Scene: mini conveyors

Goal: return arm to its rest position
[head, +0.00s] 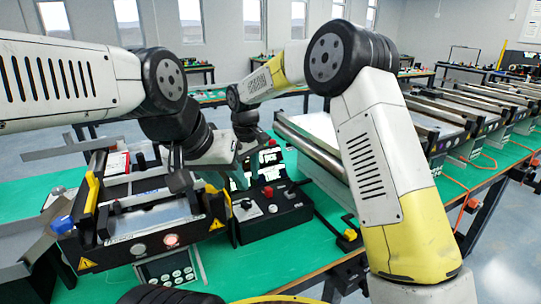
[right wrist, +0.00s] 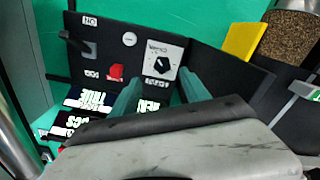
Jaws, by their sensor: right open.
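My left arm (head: 70,80) reaches in from the left, and its dark gripper (head: 178,178) hangs over the mini conveyor (head: 145,228). Its fingers are too small and covered to judge. My right arm (head: 375,150) rises at the right and bends back to the left. Its gripper (right wrist: 158,95) shows two green fingers spread apart with nothing between them in the right wrist view. They are above the black control box (head: 275,218), whose red button (right wrist: 116,72) and round knob (right wrist: 162,52) show beyond the fingertips. Whether the fingers touch the box is unclear.
The green table (head: 285,255) has bare room in front of the control box. A yellow-handled frame edge (head: 91,193) and a blue knob (head: 62,224) are at the left. A row of conveyors (head: 480,100) runs along the right behind my right arm.

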